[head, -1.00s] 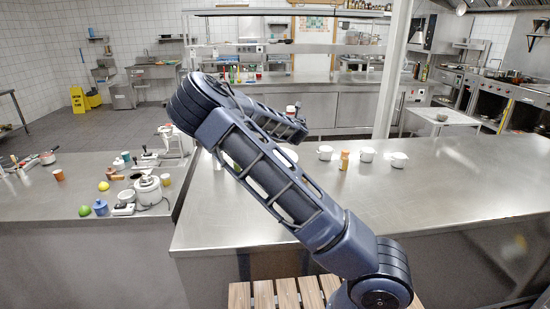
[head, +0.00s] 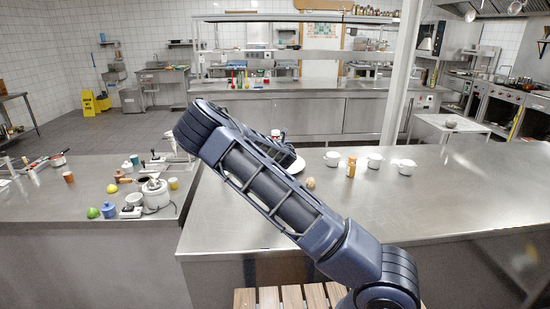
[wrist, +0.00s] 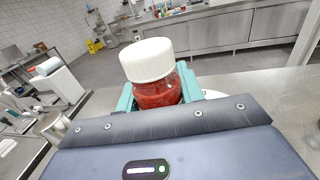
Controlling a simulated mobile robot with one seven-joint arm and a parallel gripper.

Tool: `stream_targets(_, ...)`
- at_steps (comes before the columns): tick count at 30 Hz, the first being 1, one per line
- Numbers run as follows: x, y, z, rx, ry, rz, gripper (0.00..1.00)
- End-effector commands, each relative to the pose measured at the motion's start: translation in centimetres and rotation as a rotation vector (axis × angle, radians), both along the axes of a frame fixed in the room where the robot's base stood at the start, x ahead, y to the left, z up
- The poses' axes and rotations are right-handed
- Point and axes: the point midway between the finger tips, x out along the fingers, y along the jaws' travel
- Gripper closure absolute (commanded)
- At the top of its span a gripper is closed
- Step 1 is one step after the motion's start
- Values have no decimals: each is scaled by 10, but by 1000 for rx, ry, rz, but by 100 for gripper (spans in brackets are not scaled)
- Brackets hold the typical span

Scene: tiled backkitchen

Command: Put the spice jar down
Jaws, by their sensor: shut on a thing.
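The spice jar (wrist: 159,86) has a white lid and red contents seen through clear sides. In the wrist view it stands nearly upright between the teal fingers of my gripper (wrist: 160,97), which is shut on it. In the head view only the upper part of the jar (head: 276,133) shows beyond my arm, above the far left part of the right-hand steel counter (head: 430,200). My gripper is hidden there behind my arm. I cannot tell whether the jar's base touches the counter.
A white plate (head: 297,166) lies partly behind my arm, with a brown round thing (head: 310,183) nearby. Several white cups (head: 374,161) and an orange bottle (head: 351,167) stand to the right. The counter's front right is bare. The left counter (head: 40,205) is cluttered.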

Motion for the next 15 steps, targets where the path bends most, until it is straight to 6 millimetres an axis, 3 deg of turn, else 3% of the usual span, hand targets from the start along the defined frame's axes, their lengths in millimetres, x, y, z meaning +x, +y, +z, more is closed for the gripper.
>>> stream_targets(6,0,-1,-38,-1,0,-1,88)
stream_targets(15,0,-1,-57,-1,0,-2,88)
